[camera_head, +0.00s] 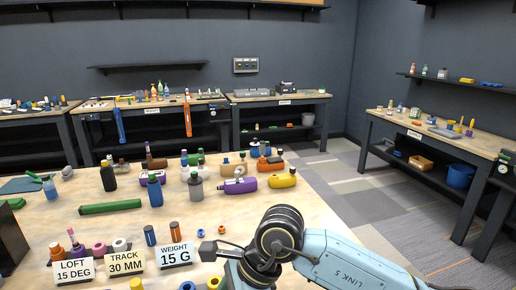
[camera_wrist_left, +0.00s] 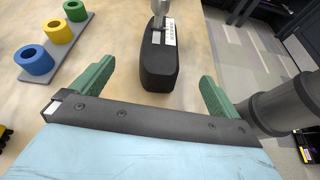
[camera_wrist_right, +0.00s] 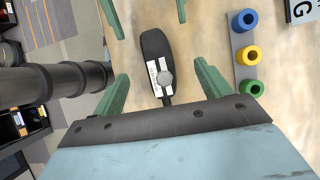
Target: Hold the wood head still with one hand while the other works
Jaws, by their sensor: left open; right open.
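The wood head is a black, rounded block. It shows in the left wrist view (camera_wrist_left: 158,68) with a silver hosel and white label at its far end, and in the right wrist view (camera_wrist_right: 153,45) with the label and hosel towards the near end. My left gripper (camera_wrist_left: 158,72) is open, its green fingers apart on either side of the head's near end. My right gripper (camera_wrist_right: 161,72) is open, its green fingers around the hosel end with gaps. The left gripper's fingers also show at the top of the right wrist view. The head view shows neither gripper nor the wood head.
A grey strip (camera_wrist_left: 66,53) beside the head carries blue (camera_wrist_left: 34,62), yellow (camera_wrist_left: 58,32) and green (camera_wrist_left: 75,10) rings. Signs (camera_head: 126,262) stand at the table's front left. Bottles, a green bar (camera_head: 110,207) and coloured heads (camera_head: 282,180) lie farther back. A table edge is near.

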